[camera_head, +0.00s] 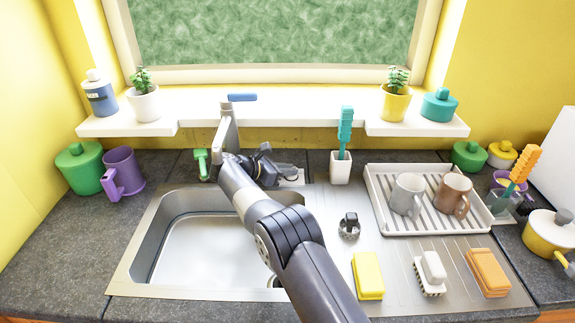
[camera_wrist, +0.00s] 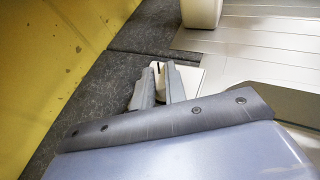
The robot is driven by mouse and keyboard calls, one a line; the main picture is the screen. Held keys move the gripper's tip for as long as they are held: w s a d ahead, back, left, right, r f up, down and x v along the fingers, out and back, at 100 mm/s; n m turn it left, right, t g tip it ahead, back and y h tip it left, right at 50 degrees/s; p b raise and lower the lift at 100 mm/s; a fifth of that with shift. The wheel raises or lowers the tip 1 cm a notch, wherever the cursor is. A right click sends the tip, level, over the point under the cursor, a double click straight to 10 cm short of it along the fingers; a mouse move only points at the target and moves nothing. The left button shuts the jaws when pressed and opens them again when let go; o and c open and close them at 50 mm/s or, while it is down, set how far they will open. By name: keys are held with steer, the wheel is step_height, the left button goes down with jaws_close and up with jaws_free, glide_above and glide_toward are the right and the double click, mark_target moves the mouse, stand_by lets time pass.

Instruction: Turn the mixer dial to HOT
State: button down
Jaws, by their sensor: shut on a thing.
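The faucet (camera_head: 228,130) stands behind the sink, with a blue lever-like piece (camera_head: 242,97) at its top. My gripper (camera_head: 264,160) reaches over the sink to just right of the faucet. A pale plate (camera_head: 293,178) lies on the counter beside it and also shows in the wrist view (camera_wrist: 190,80). In the wrist view the two fingers of my gripper (camera_wrist: 160,72) come together at this plate. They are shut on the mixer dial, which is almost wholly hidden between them. The dial's pointer and the HOT mark cannot be made out.
The steel sink (camera_head: 135,255) lies below my arm. A green-handled item (camera_head: 201,160) stands left of the faucet. The yellow wall is close behind.

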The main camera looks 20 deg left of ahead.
stand_by(0.4)
steer(key=c, duration=1.4)
jaws_free()
steer(key=shift+c, duration=0.2)
steer(key=b, duration=0.2)
steer(key=n+y+b, duration=0.1)
steer(key=b, duration=0.1)
steer(key=shift+f+t, duration=0.25)
steer(key=shift+t, duration=0.15)
steer(key=n+y+b, duration=0.1)
steer(key=b, duration=0.2)
steer(key=n+t+y+b, duration=0.1)
steer(key=b, duration=0.2)
steer(key=n+t+y+b, duration=0.1)
steer(key=b, duration=0.2)
steer(key=shift+s+d, duration=0.15)
steer(key=shift+d, duration=0.1)
